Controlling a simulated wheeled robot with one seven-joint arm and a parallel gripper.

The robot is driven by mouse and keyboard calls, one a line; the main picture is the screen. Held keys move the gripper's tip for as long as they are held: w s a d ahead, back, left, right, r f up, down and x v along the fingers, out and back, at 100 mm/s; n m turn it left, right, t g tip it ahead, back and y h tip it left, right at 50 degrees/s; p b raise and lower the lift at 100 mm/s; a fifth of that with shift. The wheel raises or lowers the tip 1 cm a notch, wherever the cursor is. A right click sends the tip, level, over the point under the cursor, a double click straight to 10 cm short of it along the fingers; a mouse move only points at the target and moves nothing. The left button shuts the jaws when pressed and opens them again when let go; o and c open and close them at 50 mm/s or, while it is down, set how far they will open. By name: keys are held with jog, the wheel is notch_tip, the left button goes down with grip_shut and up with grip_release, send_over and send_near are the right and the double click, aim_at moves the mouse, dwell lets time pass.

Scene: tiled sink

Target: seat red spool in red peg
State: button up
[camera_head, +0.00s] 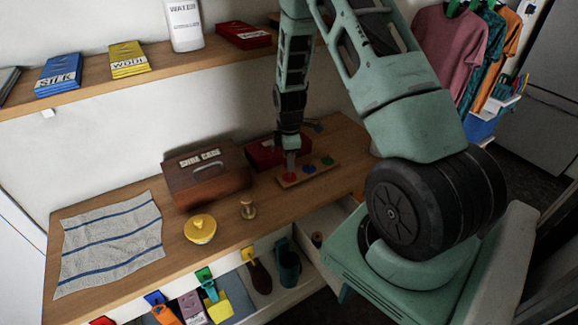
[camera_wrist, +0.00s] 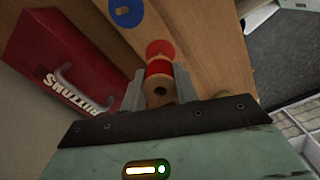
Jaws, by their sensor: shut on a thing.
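My gripper (camera_head: 290,163) reaches down at the left end of a wooden peg board (camera_head: 299,179), over its red spot (camera_head: 288,177). In the wrist view my gripper (camera_wrist: 158,88) is shut on the red spool (camera_wrist: 157,69), which has a red band and a pale wooden end with a dark hole. The red spot (camera_wrist: 160,47) shows just beyond the spool. The peg itself is hidden, and I cannot tell whether the spool is around it or above it. The board's blue spot (camera_head: 309,169) and green spot (camera_head: 327,161) look empty.
A red buttons box (camera_wrist: 62,62) stands close beside the board, against the wall. A brown shoe care case (camera_head: 205,178), a yellow-lidded bowl (camera_head: 200,228) and a small wooden spool-like piece (camera_head: 248,208) are to the left. An open drawer (camera_head: 330,222) lies below the counter.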

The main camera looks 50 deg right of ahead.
jog(key=shift+f+p, duration=0.7)
jog(key=shift+f, duration=1.5)
jog(key=shift+f, duration=0.1)
jog(key=o, duration=0.9)
jog(key=shift+o, duration=0.2)
